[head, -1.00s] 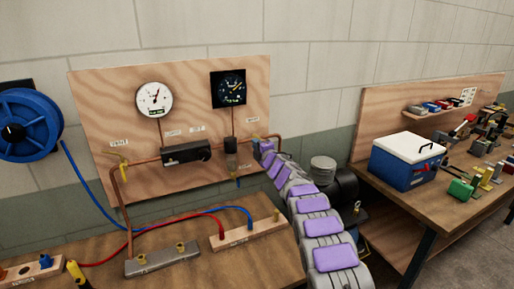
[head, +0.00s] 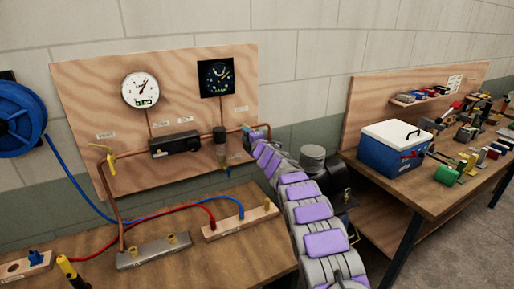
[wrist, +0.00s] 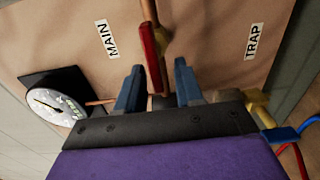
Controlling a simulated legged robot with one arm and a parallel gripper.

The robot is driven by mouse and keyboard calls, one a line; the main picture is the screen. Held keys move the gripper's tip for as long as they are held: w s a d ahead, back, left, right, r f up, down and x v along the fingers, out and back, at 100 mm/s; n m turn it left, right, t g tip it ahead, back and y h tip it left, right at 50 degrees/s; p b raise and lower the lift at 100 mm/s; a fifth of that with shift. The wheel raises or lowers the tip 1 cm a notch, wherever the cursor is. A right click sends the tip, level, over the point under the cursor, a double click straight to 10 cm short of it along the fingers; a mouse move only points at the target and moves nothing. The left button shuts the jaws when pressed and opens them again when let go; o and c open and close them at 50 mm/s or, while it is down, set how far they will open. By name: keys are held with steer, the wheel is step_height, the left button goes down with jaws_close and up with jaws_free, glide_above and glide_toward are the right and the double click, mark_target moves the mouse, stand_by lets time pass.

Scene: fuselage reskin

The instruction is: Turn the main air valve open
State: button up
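The main air valve shows in the wrist view as a red lever handle (wrist: 152,50) on a copper pipe, beside a label reading MAIN (wrist: 107,39). My gripper (wrist: 159,76) is open, with one blue finger on each side of the red handle's lower end. I cannot tell whether either finger touches it. In the head view my gripper (head: 256,134) is at the right end of the copper pipe (head: 213,136) on the plywood board (head: 75,85). It hides the valve there.
A white gauge (head: 141,89) and a black gauge (head: 216,77) hang on the board. A yellow valve handle (head: 110,162) is at the pipe's left end. A TRAP label (wrist: 254,40) shows in the wrist view. A workbench (head: 410,190) with a blue cooler (head: 392,155) stands at right.

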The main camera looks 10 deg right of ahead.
steer(key=b+v, duration=0.1)
steer(key=v, duration=1.6)
steer(key=shift+b, duration=0.4)
steer(key=shift+f, duration=0.1)
